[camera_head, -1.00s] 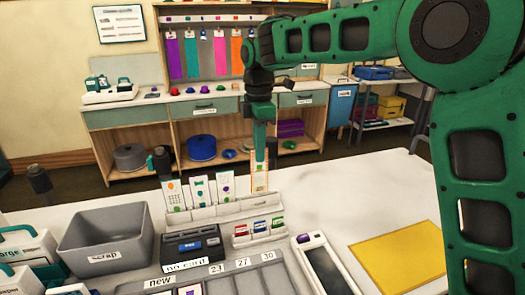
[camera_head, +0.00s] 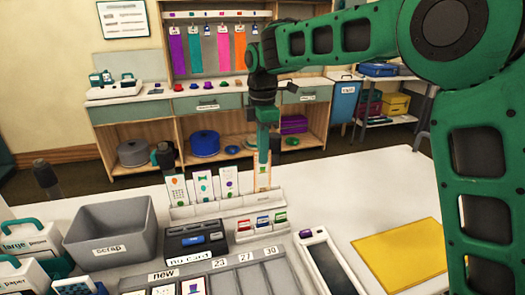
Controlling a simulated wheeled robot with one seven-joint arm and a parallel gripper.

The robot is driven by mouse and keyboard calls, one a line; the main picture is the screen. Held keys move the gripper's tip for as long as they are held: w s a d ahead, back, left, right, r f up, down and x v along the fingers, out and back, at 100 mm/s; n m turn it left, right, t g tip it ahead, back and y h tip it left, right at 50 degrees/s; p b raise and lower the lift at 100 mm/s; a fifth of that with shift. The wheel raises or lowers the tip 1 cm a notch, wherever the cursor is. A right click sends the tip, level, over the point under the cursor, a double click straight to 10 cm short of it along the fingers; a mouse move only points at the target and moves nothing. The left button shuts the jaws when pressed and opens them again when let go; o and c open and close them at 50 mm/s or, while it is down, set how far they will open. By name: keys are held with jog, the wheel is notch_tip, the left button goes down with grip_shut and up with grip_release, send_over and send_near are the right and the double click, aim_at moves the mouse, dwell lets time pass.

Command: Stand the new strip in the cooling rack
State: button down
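The cooling rack appears to be the long, pale stepped holder (camera_head: 224,208) in the middle of the white table. Several printed strips stand upright in its left and middle parts, including one with a green grid (camera_head: 176,188). My gripper (camera_head: 264,156) points down over the rack's right end. It looks shut on the top of a narrow cream strip with orange edges (camera_head: 263,178), which is held upright. The strip's lower end is at the rack's right end. I cannot tell whether it is seated there or just above. The fingers hide the strip's top.
A grey scrap bin (camera_head: 110,234) stands left of the rack. A black card device (camera_head: 196,240) and a small holder of coloured cards (camera_head: 262,226) stand in front. A grey tray labelled "new" (camera_head: 225,277) is nearer. A yellow mat (camera_head: 398,252) lies right, with clear table behind it.

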jog(key=shift+w+f, duration=0.1)
jog(key=shift+f, duration=1.55)
jog(key=c, duration=1.9)
grip_release()
jog(key=shift+c, duration=0.2)
notch_tip(320, 180, up, 11)
jog(key=shift+f, duration=0.15)
jog(key=shift+w, duration=0.1)
